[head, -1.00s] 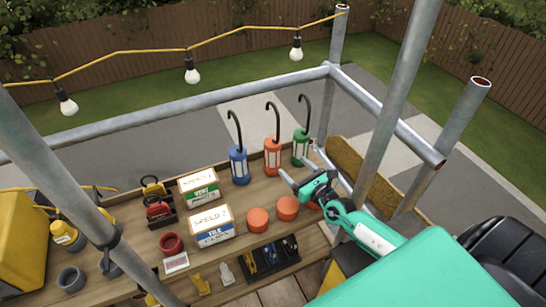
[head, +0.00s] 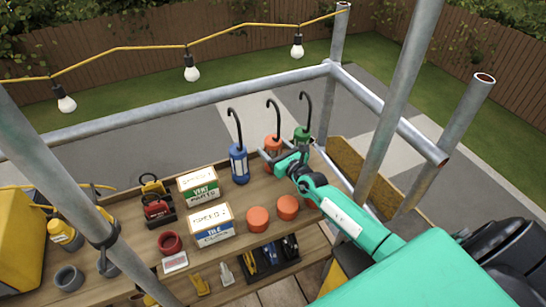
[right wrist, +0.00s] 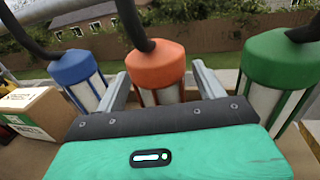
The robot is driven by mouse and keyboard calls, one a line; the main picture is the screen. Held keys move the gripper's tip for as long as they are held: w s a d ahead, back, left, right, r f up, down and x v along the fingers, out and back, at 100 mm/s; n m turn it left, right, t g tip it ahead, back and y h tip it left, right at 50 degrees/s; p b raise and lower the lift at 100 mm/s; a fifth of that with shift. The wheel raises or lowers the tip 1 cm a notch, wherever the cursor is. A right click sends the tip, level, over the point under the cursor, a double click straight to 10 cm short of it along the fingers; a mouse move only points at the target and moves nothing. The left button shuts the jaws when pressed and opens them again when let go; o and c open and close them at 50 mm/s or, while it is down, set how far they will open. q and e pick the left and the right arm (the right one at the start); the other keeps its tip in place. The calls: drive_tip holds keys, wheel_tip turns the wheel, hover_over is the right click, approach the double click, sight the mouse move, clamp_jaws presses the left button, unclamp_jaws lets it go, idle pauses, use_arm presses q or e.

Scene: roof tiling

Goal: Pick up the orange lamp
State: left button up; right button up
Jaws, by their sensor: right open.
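The orange lamp (head: 272,145) stands upright with its black hook on the wooden shelf, between the blue lamp (head: 239,164) and the green lamp (head: 301,137). In the head view my right gripper (head: 280,157) is in front of it and hides its lower part. In the right wrist view the orange lamp (right wrist: 156,68) is centred between the two open fingers (right wrist: 158,88), one on each side. I cannot tell whether the fingers touch it. The blue lamp (right wrist: 78,72) is left of the fingers and the green lamp (right wrist: 283,68) is right. My left gripper is not seen.
Boxes (head: 211,224), orange round pots (head: 258,219), a red mug (head: 170,243) and a red tool (head: 157,209) stand on the shelf. Scaffold poles (head: 399,90) rise at the right. The neighbouring lamps leave little room beside the fingers.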

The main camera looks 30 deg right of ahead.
drive_tip(key=shift+w, duration=0.15)
drive_tip(key=shift+r, duration=0.15)
drive_tip(key=c, duration=1.4)
wheel_tip(320, 180, up, 20)
drive_tip(key=p, duration=1.8)
